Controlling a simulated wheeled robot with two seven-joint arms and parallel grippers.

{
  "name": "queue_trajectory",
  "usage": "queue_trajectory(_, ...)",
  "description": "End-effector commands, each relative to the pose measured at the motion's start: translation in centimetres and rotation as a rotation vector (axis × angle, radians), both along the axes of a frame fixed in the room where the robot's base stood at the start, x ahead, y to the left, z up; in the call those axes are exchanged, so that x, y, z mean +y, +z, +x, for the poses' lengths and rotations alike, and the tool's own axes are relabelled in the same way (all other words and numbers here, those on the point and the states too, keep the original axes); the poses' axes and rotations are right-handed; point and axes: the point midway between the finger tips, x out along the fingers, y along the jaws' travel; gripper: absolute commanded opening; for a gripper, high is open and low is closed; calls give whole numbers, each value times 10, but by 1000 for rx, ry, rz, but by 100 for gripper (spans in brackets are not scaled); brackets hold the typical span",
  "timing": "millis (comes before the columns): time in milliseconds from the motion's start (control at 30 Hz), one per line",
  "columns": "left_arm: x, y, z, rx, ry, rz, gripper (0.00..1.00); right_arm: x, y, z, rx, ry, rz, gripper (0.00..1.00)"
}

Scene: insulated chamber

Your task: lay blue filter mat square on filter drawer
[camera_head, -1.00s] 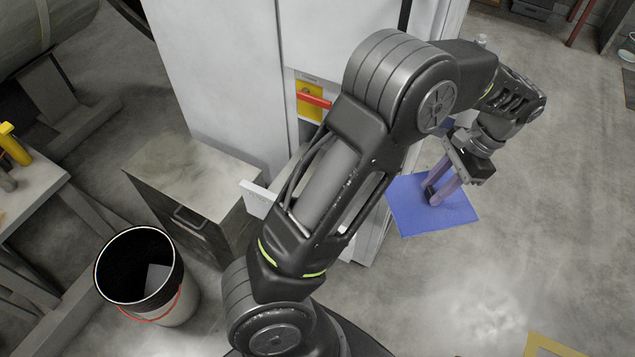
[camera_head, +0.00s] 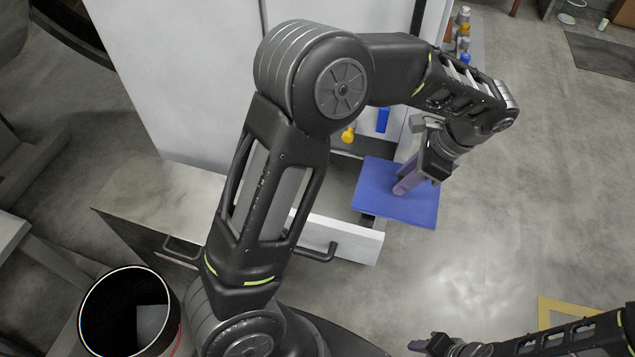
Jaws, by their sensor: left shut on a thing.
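The blue filter mat (camera_head: 385,205) is a flat square sheet. My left gripper (camera_head: 402,187) is shut on it, with its fingers pointing down on the upper face. The filter drawer (camera_head: 345,238) is pulled out, with a white front and a grey inside. The mat is at the drawer's right end and sticks out past its right side, slightly turned to it. I cannot tell whether mat and drawer touch. My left arm hides the drawer's left part. My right gripper (camera_head: 425,345) is at the bottom edge, partly cut off, and its jaws are unclear.
The white cabinet (camera_head: 180,80) stands behind the drawer. A yellow knob (camera_head: 348,134) and a blue part (camera_head: 382,120) show above the drawer. A black bin (camera_head: 130,312) is at the lower left. A yellow floor marking (camera_head: 570,312) lies at the lower right. The floor on the right is mostly clear.

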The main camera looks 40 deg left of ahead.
Motion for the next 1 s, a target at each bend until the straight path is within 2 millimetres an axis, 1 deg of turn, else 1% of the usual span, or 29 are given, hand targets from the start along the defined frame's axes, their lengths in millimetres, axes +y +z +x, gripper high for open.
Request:
queue_trajectory(67, 7, 0, -2, -1, 2, 0, 0, 0, 0, 0, 0, 0, 0, 36)
queue_trajectory(167, 23, 1, -8, -1, 5, 0, 0, 0, 1, 0, 0, 0, 0, 36)
queue_trajectory(267, 46, 1, -16, 0, 5, 0, 0, 0, 2, 0, 0, 0, 0, 36)
queue_trajectory(500, 112, 1, -39, -1, 8, 0, 0, 0, 5, 0, 1, 0, 0, 36)
queue_trajectory(600, 137, 1, -48, 0, 8, -1, 0, 0, 6, 0, 1, 0, 0, 36)
queue_trajectory(700, 156, 1, -54, -1, 5, 0, 0, 0, 7, 0, 1, 0, 0, 36)
queue_trajectory(833, 167, 0, -58, -1, 3, -1, 0, 0, 7, 0, 1, 0, 0, 36)
queue_trajectory(1000, 169, 0, -59, -1, 1, -1, 0, 0, 7, 0, 1, 0, 0, 36)
